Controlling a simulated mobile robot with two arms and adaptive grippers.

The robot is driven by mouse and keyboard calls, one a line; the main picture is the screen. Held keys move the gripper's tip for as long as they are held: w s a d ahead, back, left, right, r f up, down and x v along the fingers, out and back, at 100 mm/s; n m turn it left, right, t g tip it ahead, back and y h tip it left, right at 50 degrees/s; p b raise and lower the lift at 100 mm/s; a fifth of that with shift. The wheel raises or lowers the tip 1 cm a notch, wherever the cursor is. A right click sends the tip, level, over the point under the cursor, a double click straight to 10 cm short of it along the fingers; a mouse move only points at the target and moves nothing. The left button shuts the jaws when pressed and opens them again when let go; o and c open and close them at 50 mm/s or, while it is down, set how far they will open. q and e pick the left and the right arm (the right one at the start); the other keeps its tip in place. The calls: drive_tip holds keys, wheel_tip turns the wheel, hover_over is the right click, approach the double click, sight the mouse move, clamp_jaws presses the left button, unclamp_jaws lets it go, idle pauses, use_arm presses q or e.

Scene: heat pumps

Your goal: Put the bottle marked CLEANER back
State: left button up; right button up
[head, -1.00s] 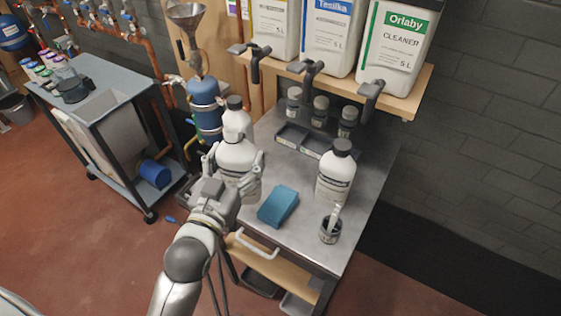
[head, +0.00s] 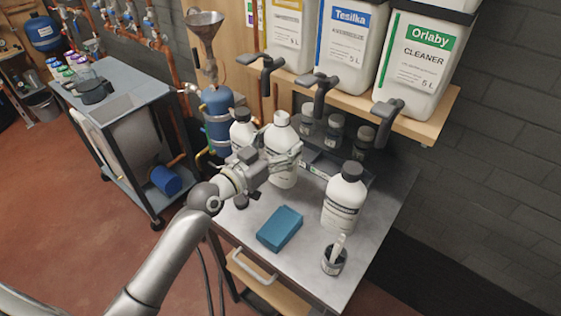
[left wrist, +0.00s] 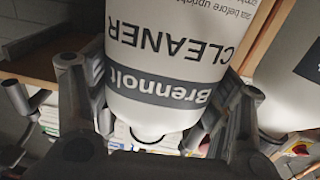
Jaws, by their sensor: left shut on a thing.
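My left gripper (head: 280,160) is shut around a white bottle (head: 282,138) with a pale top, over the back part of the grey bench top (head: 305,255). In the left wrist view the held bottle (left wrist: 165,60) fills the middle and shows "CLEANER" and "Brennolt" upside down, with gripper fingers on both sides. Another black-capped white bottle (head: 344,200) stands on the right. My right gripper is out of view.
A teal block (head: 280,229) and a dark cup with a pale utensil (head: 334,260) are at the bench front. Dark jars (head: 335,132) stand at the back. Above, a wooden shelf (head: 440,112) holds large canisters, including one marked Orlaby CLEANER (head: 420,62), with dark taps (head: 320,90) jutting out.

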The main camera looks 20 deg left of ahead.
use_arm(q)
drive_tip(key=shift+f, duration=0.55)
drive_tip(key=shift+f+b, duration=0.45)
drive_tip(key=shift+f, duration=1.15)
drive_tip(key=o, duration=1.5)
